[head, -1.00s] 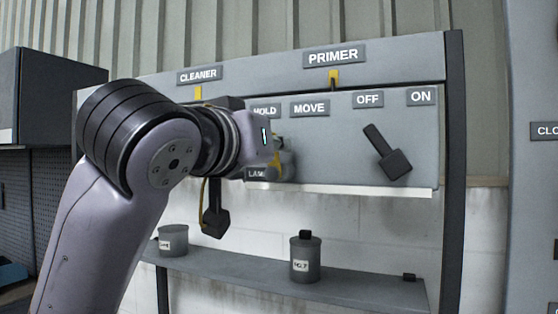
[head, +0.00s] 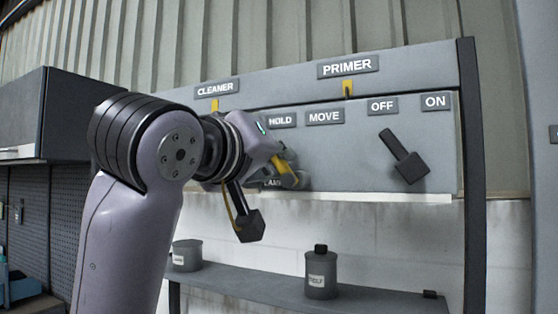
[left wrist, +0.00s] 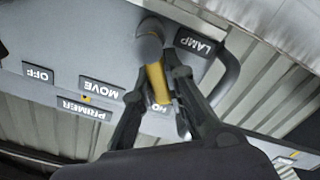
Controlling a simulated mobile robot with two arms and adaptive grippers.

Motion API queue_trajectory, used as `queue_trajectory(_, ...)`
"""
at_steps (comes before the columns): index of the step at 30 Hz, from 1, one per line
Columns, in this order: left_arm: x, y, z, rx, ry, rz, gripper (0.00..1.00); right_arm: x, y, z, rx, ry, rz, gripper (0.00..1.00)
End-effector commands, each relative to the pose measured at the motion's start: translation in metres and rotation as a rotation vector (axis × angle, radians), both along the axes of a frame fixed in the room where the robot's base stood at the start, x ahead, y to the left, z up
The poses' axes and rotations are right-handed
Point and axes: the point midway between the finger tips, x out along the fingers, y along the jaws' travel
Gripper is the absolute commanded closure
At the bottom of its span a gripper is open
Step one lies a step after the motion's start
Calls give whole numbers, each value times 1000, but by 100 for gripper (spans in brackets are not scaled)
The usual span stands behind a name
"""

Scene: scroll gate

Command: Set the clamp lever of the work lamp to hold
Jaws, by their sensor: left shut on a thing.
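The clamp lever is a yellow bar (left wrist: 158,82) on a round grey pivot (left wrist: 150,46) beside the LAMP plate (left wrist: 200,42) in the left wrist view. Its free end lies over the partly covered HOLD plate, also seen in the head view (head: 281,120). The MOVE plate (head: 324,116) is to the right of it. My left gripper (left wrist: 157,88) is shut on the lever, with a finger on each side. In the head view, the left gripper (head: 284,166) hides most of the lever and pivot. My right gripper is out of view.
A black lever (head: 405,160) sits under the OFF and ON plates at right. A black block on a stem (head: 250,226) hangs below my left wrist. A shelf (head: 255,284) below holds a can (head: 321,274) and a pot (head: 187,256). A dark cabinet (head: 75,115) stands at left.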

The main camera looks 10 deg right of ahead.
Motion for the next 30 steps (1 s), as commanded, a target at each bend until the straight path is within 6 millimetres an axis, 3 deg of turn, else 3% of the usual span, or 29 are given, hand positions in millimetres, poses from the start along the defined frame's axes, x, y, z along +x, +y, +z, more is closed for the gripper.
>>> queue_trajectory(8,0,1,1,-5,1,0,100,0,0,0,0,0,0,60)
queue_trajectory(9,0,1,1,-5,1,0,86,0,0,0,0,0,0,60)
queue_trajectory(18,0,0,0,-3,1,1,67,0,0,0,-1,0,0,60)
queue_trajectory(30,-6,5,1,-2,0,0,67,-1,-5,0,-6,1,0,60)
